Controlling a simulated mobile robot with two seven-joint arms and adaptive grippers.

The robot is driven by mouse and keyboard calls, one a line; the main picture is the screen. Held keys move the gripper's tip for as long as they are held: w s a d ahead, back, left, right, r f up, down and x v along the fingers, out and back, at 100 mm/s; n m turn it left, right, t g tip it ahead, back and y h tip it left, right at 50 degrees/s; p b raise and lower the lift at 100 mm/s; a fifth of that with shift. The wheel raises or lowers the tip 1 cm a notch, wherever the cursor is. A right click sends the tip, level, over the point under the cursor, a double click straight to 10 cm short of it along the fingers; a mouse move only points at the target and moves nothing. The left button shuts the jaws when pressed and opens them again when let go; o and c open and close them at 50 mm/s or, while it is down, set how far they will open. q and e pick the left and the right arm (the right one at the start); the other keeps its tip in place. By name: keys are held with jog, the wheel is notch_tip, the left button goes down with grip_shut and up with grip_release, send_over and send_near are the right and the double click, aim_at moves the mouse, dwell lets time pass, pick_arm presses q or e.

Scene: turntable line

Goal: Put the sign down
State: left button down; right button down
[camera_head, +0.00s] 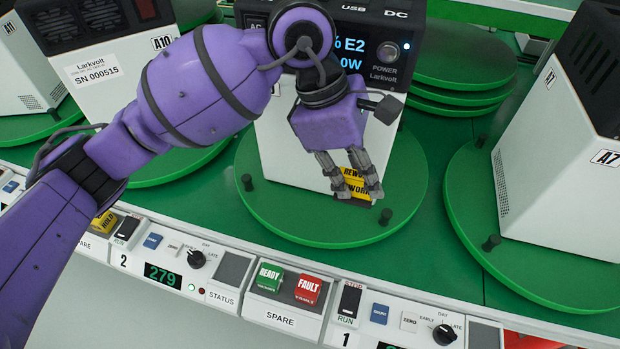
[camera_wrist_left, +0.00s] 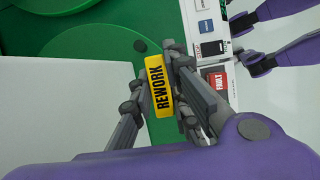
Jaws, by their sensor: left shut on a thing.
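The yellow REWORK sign (camera_head: 357,187) has black letters and a dark lower edge. My left gripper (camera_head: 358,192) is shut on it, with one finger on each side. In the head view the sign is in front of a white Larkvolt unit (camera_head: 280,135), over the front part of the middle green turntable (camera_head: 300,222). I cannot tell whether its lower edge touches the turntable. In the left wrist view the sign (camera_wrist_left: 158,85) shows its lettering between the fingers (camera_wrist_left: 160,95). My right gripper is not visible.
Other white units stand on turntables at left (camera_head: 100,80) and right (camera_head: 550,160). Small dark pegs (camera_head: 385,216) rise from the turntable rim. Stacked green discs (camera_head: 460,70) lie behind.

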pick_arm(q)
jog(key=w+a+f, duration=0.1)
jog(key=a+f, duration=0.1)
jog(key=a, duration=0.1)
jog(key=w+a+f, duration=0.2)
jog(key=a+f, duration=0.1)
jog(key=w+a+f, duration=0.1)
jog(key=a+f, duration=0.1)
jog(key=a, duration=0.1)
jog(key=shift+w+f+p, duration=0.25)
jog(key=shift+f+p, duration=0.1)
jog(key=shift+p, duration=0.05)
jog(key=shift+w+a+f, duration=0.1)
jog(key=shift+a+f, duration=0.05)
jog(key=shift+f, duration=0.8)
jog(key=shift+a+f, duration=0.1)
jog(key=shift+f, duration=0.8)
jog(key=shift+f, duration=0.25)
jog(key=c, duration=1.7)
grip_release()
jog(key=v, duration=1.2)
jog(key=shift+r, duration=0.3)
